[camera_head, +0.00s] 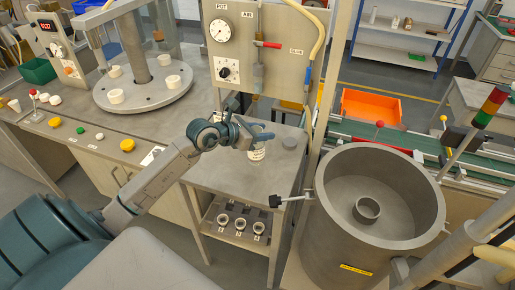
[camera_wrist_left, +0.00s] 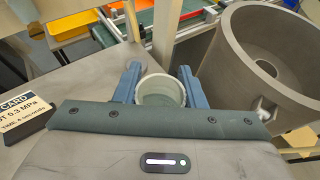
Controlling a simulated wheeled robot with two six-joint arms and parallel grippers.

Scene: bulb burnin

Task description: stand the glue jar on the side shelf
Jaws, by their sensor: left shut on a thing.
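My left gripper (camera_head: 256,139) is shut on a whitish jar with a printed label (camera_head: 257,152), which I take as the glue jar. In the left wrist view the round, pale top of the jar (camera_wrist_left: 161,93) sits between the two blue fingers (camera_wrist_left: 159,84). The jar looks upright, over the grey metal stand (camera_head: 222,178) below the dial panel. I cannot tell whether its base touches the top. Which surface is the side shelf is not clear to me. My right gripper is not in view.
A grey disc (camera_head: 289,143) lies right of the jar. A lower shelf (camera_head: 213,232) holds several ring-shaped cups. A large grey bowl (camera_head: 425,190) stands close on the right. The dial panel (camera_head: 245,85) rises behind. A card block (camera_wrist_left: 25,117) is at the left.

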